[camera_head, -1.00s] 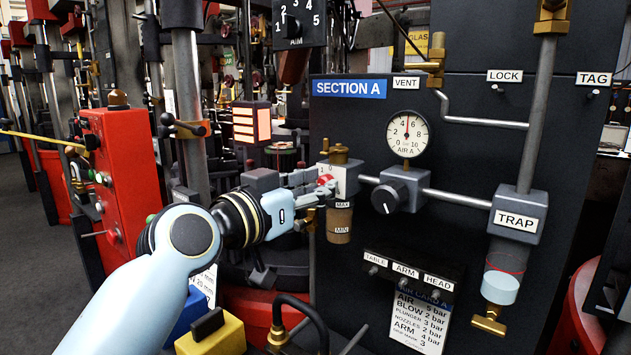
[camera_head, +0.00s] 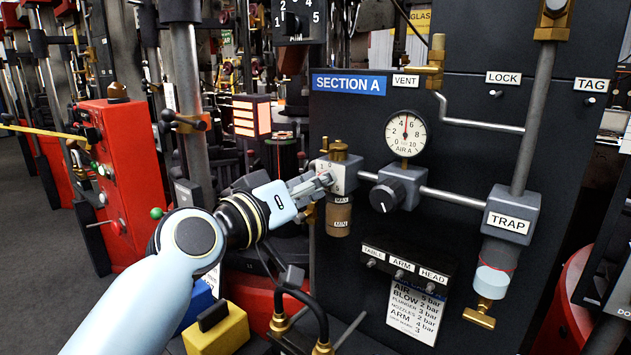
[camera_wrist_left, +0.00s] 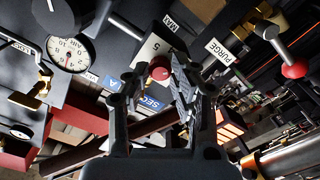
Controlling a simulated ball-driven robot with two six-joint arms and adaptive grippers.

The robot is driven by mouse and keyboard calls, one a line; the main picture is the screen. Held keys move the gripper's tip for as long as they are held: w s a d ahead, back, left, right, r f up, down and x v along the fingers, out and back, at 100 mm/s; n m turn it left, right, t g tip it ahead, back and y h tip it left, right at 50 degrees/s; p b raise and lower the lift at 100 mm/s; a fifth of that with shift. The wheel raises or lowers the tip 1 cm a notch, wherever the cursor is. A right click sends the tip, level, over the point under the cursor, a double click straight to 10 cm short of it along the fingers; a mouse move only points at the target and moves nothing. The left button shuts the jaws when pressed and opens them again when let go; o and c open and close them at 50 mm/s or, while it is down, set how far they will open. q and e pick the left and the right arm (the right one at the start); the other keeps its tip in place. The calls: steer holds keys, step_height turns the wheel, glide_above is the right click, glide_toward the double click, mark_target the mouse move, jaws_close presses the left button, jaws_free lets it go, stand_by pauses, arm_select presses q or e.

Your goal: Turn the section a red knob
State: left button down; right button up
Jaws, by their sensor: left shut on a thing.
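The section A panel (camera_head: 460,135) fills the right half of the head view, with a blue SECTION A sign (camera_head: 349,85). A pale grey valve block (camera_head: 350,172) with small marks on its face sits at its left edge, above a brown bowl (camera_head: 339,216). My left gripper (camera_head: 322,181) reaches this block from the left, and its fingers hide the red knob in the head view. In the left wrist view the round red knob (camera_wrist_left: 158,69) shows between the fingertips of my left gripper (camera_wrist_left: 154,80), which is shut on it. My right gripper is not in view.
Right of the block are a round gauge (camera_head: 405,133), a regulator with a black knob (camera_head: 386,196) and a TRAP unit (camera_head: 508,215). A yellow block (camera_head: 216,331) and black hoses lie below my arm. A red-balled lever (camera_wrist_left: 294,69) shows in the wrist view.

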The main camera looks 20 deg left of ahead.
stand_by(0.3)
arm_select(q)
steer(key=c, duration=1.1)
jaws_free()
steer(key=v, duration=1.2)
